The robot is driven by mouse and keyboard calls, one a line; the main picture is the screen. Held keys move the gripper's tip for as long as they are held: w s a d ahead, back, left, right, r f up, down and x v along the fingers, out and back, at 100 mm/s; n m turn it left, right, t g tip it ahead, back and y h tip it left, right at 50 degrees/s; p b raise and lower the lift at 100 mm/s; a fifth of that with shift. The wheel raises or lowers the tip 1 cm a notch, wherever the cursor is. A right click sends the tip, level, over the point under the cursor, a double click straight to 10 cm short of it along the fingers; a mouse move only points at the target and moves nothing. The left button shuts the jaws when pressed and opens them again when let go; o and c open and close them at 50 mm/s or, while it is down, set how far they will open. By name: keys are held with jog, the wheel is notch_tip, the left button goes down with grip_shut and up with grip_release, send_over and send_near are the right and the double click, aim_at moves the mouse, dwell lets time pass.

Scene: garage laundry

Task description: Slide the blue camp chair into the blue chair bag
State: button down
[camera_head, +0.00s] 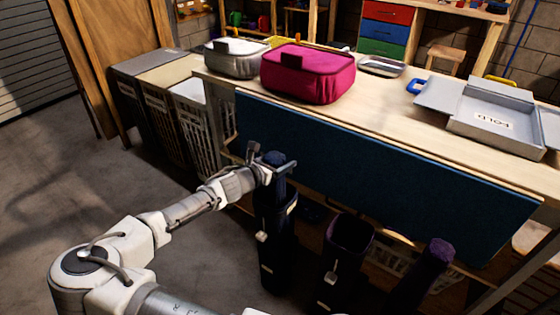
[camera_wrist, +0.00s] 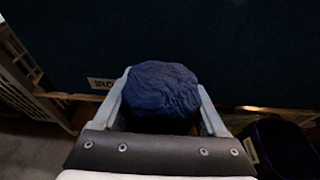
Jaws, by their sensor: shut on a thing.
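My gripper (camera_head: 270,165) is shut on the top end of the blue camp chair (camera_head: 280,185), a rolled dark blue bundle held upright. In the wrist view the chair's wrinkled round top (camera_wrist: 160,88) sits between the two fingers of my gripper (camera_wrist: 164,85). The blue chair bag (camera_head: 272,245), a tall dark tube with a pale label, stands directly below the chair. The chair's lower part is hidden at the bag's mouth and appears to be inside it; how deep I cannot tell.
A dark bag with a purple rim (camera_head: 350,235) stands open to the right, with a purple rolled bundle (camera_head: 437,255) beside it. The workbench (camera_head: 390,110) with a blue front panel (camera_head: 370,160) is close behind. White laundry baskets (camera_head: 200,125) stand at left.

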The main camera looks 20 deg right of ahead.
jog(key=shift+f, duration=0.1)
grip_release()
jog(key=shift+f, duration=0.25)
jog(key=p+v, duration=0.4)
jog(key=v, duration=1.3)
jog(key=shift+s+r+p, duration=0.2)
jog(key=shift+r+p, duration=0.05)
jog(key=shift+p, duration=0.15)
jog(key=shift+a, duration=0.1)
